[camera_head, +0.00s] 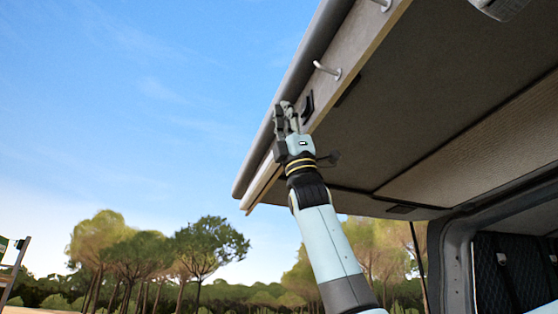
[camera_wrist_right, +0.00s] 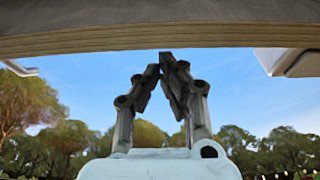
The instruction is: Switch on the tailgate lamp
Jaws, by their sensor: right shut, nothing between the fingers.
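My right gripper (camera_head: 284,106) is raised to the edge of the open tailgate, its fingers shut and empty. In the right wrist view its fingertips (camera_wrist_right: 168,58) meet just below the tailgate's wooden edge board (camera_wrist_right: 160,40); I cannot tell whether they touch it. A small black fitting (camera_head: 308,107) is on the board, just right of the fingers in the head view. A rounded grey fixture (camera_head: 498,6), cut off at the top, may be the lamp; I cannot tell whether it is lit. My left gripper is out of view.
Light metal hooks stick out of the board, one (camera_head: 327,70) above my gripper and one at the top edge. A pale, boxy thing (camera_wrist_right: 290,62) hangs at the right of the wrist view. Open air lies left of the tailgate.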

